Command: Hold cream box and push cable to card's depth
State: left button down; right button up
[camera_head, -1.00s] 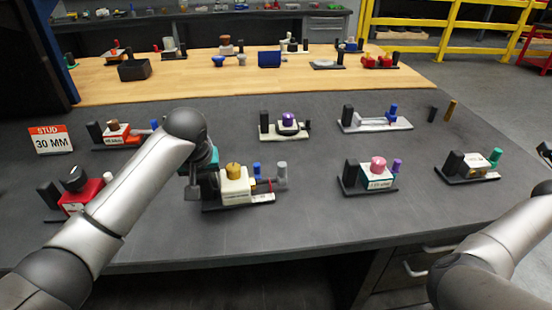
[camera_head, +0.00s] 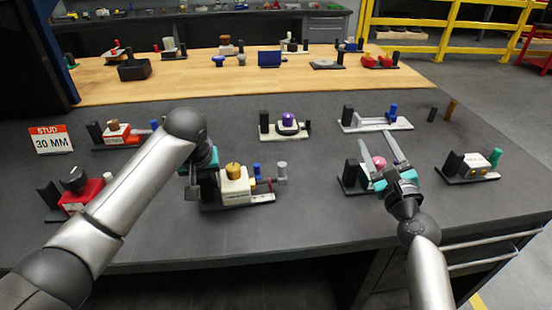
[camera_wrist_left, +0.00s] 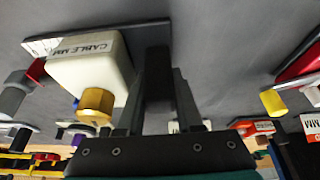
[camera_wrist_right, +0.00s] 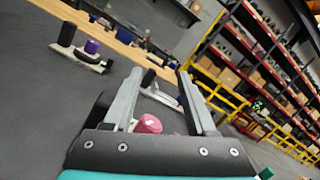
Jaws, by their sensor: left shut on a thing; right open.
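The cream box (camera_head: 236,191) with a gold knob (camera_head: 233,170) sits on a dark base at the middle front of the grey table. A blue post (camera_head: 257,169) and a grey cylinder (camera_head: 281,170) with a red piece stand at its right. In the left wrist view the cream box (camera_wrist_left: 90,72) has a label reading "CABLE MM". My left gripper (camera_wrist_left: 158,70) is shut on the black block at the left end of that base. My right gripper (camera_head: 373,138) is open and empty, above the pink-knobbed unit. A card (camera_head: 50,140) at left reads "STUD 30 MM".
The pink-knobbed unit (camera_head: 378,163) is partly hidden by my right gripper. A purple-knobbed unit (camera_head: 287,122), a long unit with a blue post (camera_head: 393,111), a green-posted unit (camera_head: 475,165) and red units stand around. Bare table lies between the cream box and the pink-knobbed unit.

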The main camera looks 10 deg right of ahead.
aim_at(280, 164)
jog(key=s+a+f+g+y, duration=0.1)
jog(key=s+a+f+y, duration=0.1)
jog(key=a, duration=0.3)
jog(key=s+a+f+m+g+y, duration=0.1)
jog(key=s+a+f+y, duration=0.1)
jog(key=a, duration=0.4)
jog(key=s+a+f+y, duration=0.2)
jog(key=a, duration=0.4)
jog(key=shift+a+g+y, duration=0.15)
jog(key=shift+g+y, duration=0.15)
jog(key=shift+g, duration=0.1)
jog(key=shift+w+a, duration=0.15)
jog(key=x, duration=1.1)
jog(key=shift+w, duration=0.3)
grip_shut()
